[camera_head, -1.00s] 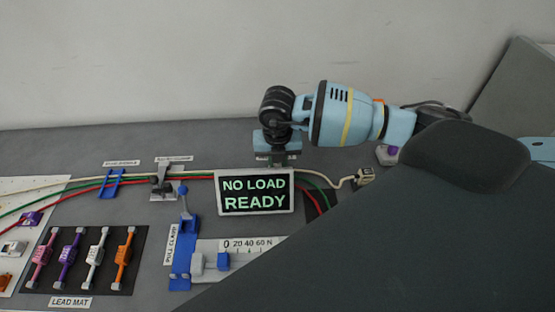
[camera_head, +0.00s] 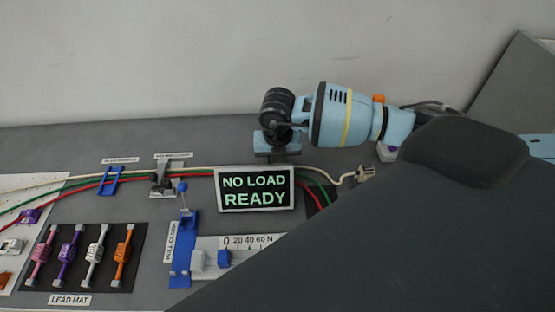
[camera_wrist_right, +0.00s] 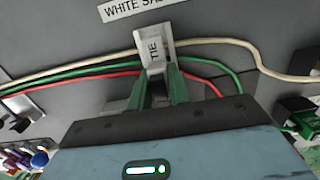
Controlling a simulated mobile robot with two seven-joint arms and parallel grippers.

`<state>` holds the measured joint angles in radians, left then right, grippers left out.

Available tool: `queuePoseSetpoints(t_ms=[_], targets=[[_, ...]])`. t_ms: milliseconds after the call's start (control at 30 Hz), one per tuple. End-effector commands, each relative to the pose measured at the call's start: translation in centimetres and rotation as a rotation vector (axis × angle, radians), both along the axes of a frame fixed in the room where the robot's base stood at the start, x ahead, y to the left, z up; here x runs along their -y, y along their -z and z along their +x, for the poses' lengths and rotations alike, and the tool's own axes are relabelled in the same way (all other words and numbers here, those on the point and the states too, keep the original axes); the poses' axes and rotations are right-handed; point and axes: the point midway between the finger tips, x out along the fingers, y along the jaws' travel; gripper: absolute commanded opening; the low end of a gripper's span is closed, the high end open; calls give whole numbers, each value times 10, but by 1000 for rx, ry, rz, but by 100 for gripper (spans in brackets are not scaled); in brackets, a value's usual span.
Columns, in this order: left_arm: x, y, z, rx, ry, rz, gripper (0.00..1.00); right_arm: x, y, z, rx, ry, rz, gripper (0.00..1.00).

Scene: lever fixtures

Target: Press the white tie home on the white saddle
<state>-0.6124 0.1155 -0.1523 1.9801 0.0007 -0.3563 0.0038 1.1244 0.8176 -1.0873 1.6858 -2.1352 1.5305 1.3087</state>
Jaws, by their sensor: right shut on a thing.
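In the right wrist view a white upright piece marked TIE (camera_wrist_right: 154,49) stands just beyond my right gripper's fingertips, where the cables pass. A white sign (camera_wrist_right: 135,8) behind it begins WHITE SA and is cut off. My right gripper (camera_wrist_right: 158,88) points at this piece, its two green-edged fingers close together. It is shut on the tie as far as I can see; the fingers hide the lower part. I cannot tell tie from saddle clearly, nor how deep the tie sits. In the head view my right gripper (camera_head: 277,153) is partly behind the display. My left gripper is not in view.
White, green and red cables (camera_head: 80,183) run along the bench. The NO LOAD READY display (camera_head: 255,190) stands in front of my right gripper. A blue pull clamp (camera_head: 182,250) and the lead mat (camera_head: 142,240) with several coloured leads lie to the left. A white connector (camera_head: 365,173) lies right.

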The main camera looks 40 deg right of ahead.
Motion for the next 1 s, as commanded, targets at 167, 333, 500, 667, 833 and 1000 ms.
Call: queuePoseSetpoints(t_ms=[167, 333, 500, 667, 833, 1000], targets=[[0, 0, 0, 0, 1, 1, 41, 0, 0, 0, 0, 0, 0, 0], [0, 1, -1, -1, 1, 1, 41, 0, 2, 0, -1, 0, 1, 0], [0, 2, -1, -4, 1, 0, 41, 0, 7, 0, -1, 0, 1, 0], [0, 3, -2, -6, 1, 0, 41, 0, 11, 0, -2, 1, 0, 0], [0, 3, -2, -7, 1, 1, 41, 0, 13, -1, -4, 0, 0, 0], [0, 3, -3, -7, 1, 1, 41, 0, 15, -2, -6, -1, -1, 24]])
